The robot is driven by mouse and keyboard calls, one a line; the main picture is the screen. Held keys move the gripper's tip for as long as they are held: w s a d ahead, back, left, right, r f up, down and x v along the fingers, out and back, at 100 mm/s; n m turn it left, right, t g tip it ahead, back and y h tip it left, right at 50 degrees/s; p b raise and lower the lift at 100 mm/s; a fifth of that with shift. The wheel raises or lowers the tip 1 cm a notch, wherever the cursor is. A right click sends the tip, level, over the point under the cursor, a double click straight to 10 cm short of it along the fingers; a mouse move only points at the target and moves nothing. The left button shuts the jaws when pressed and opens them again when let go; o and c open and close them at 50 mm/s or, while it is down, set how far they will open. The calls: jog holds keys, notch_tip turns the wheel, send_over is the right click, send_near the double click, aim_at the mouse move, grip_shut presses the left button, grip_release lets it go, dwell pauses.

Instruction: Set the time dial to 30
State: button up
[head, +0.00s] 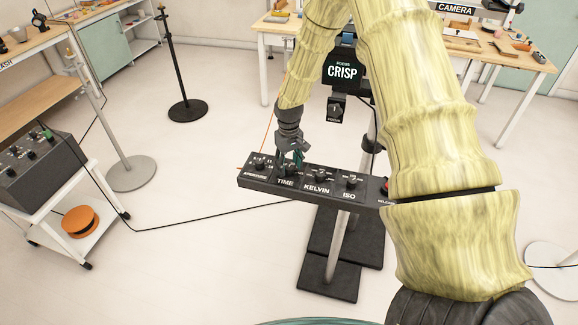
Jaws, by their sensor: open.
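A black control panel (333,201) on a stand crosses the middle of the head view. It carries a row of knobs, with labels TIME, KELVIN and ISO readable. The time dial sits above the TIME label (285,183) and is mostly hidden by my gripper (291,163). My gripper points down over this dial with its fingers open around or just above it. I cannot tell whether the fingers touch the dial, and its setting is not readable. The KELVIN knob (319,174) and ISO knob (351,182) stand to the right.
A red button (386,186) is at the panel's right end, partly behind my arm. A CRISP unit (342,72) stands behind. At left, a cart (62,203) carries another knobbed box (38,170). A cable runs across the floor. Open floor lies left of the panel.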

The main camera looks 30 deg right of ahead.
aim_at(289, 166)
notch_tip(289, 166, up, 11)
dwell(0.4)
jog(key=shift+f, duration=0.15)
dwell(0.4)
